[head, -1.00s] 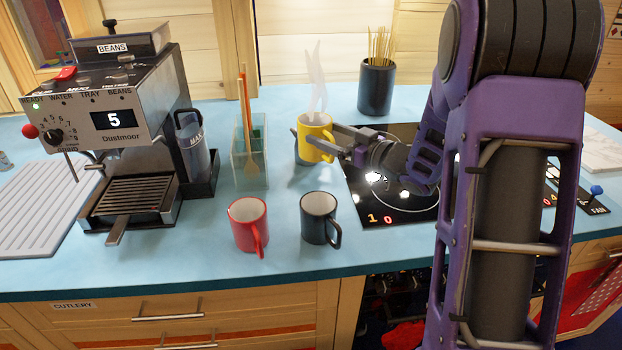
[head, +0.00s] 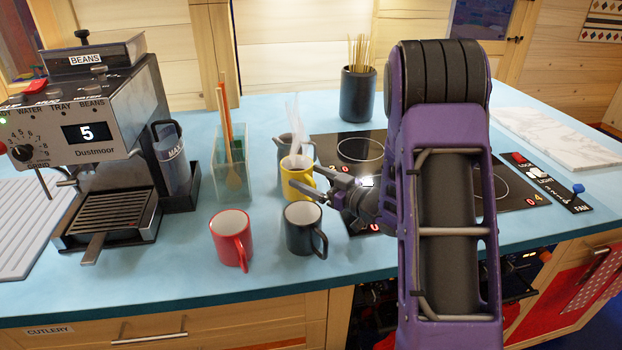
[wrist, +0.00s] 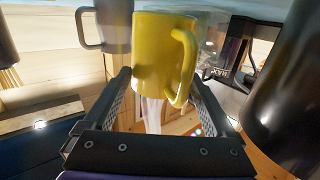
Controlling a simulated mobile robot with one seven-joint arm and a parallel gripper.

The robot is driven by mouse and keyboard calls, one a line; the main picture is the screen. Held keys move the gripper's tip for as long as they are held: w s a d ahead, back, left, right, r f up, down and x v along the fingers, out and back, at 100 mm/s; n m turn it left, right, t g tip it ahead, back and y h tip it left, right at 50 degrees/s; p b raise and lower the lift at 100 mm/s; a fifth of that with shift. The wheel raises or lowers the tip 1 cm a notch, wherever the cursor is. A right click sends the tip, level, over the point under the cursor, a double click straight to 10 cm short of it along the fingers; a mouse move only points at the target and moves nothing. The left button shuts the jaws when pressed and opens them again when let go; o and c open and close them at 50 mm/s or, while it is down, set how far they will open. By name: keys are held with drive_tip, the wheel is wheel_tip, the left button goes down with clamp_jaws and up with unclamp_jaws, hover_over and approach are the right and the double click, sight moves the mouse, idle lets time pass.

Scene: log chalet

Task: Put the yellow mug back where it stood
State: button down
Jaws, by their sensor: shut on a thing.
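My gripper (head: 320,182) reaches in from the right and is shut on the yellow mug. Whether the mug's base touches the counter cannot be told, as the black mug partly hides its lower part.
The black mug (head: 303,232) stands close in front and the red mug (head: 231,240) at front left. A glass utensil holder (head: 232,175) stands left, the hob (head: 360,150) right. The front counter strip is clear.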

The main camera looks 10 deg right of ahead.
drive_tip(key=shift+r, duration=0.15)
drive_tip(key=shift+s+f+b, duration=0.2)
drive_tip(key=shift+f+b, duration=0.45)
drive_tip(key=shift+b, duration=0.05)
unclamp_jaws()
drive_tip(key=shift+f, duration=0.2)
drive_tip(key=shift+s, duration=0.1)
drive_tip(key=shift+r+p, duration=0.4)
drive_tip(key=shift+p, duration=0.15)
drive_tip(key=shift+d, duration=0.25)
drive_tip(key=v, duration=1.1)
drive_tip(key=shift+s+d+r, duration=0.1)
drive_tip(key=shift+r, duration=0.25)
